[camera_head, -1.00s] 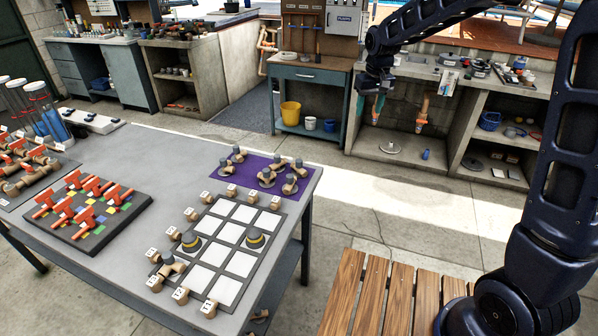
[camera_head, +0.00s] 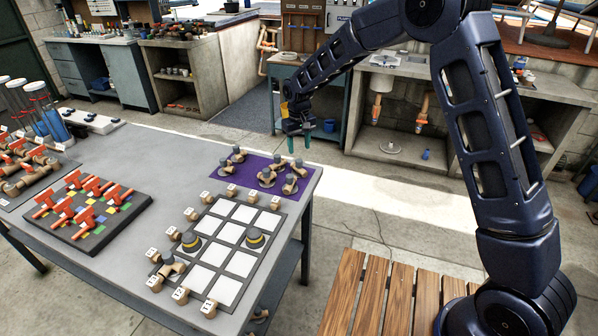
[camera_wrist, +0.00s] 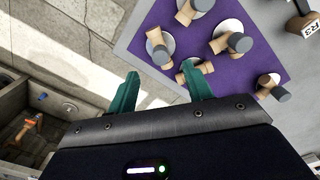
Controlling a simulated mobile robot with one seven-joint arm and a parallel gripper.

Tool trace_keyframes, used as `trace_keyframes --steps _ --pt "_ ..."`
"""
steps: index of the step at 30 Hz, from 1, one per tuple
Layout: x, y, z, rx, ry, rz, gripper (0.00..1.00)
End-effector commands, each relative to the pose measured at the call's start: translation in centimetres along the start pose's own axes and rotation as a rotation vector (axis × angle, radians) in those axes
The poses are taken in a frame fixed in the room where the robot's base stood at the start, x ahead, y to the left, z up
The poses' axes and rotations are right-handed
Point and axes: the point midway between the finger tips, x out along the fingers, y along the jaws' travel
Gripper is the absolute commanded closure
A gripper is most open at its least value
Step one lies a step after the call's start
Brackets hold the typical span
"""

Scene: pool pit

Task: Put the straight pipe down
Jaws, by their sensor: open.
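My gripper (camera_head: 300,142) is open, with nothing between its teal fingers, above and beyond the far right edge of the work table (camera_head: 150,150). In the wrist view the two fingers (camera_wrist: 160,70) are wide apart. A purple mat (camera_head: 229,172) lies on the table's far right corner, nearly below and to the left of the gripper. Several tan pipe pieces with grey ends (camera_head: 268,177) stand on it; they show in the wrist view too (camera_wrist: 229,42). I cannot tell which one is the straight pipe. One piece (camera_wrist: 192,70) is partly hidden behind the right finger.
A grid board (camera_head: 232,258) with white squares, banded grey pieces and labelled fittings lies nearer on the table. A dark board (camera_head: 85,234) with orange-handled valves is to its left. A slatted wooden bench (camera_head: 383,297) stands front right. Concrete floor separates the table from the back counters.

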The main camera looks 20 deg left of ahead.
Motion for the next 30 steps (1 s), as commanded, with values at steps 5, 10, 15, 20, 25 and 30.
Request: trace_keyframes --steps 5,10,15,20,25,30 --pt "2.7 0.0 0.0 0.0 -0.002 0.0 0.5" --pt "3.9 0.0 0.0 0.0 0.0 0.0 0.5" --pt "5.2 0.0 -0.2 0.0 -0.002 0.0 0.5" --pt "7.4 0.1 -0.5 0.0 -0.001 0.001 0.5" --pt "8.9 0.0 -0.5 0.0 0.001 0.0 0.5" --pt "9.0 0.1 -0.5 0.0 0.001 0.0 0.5"
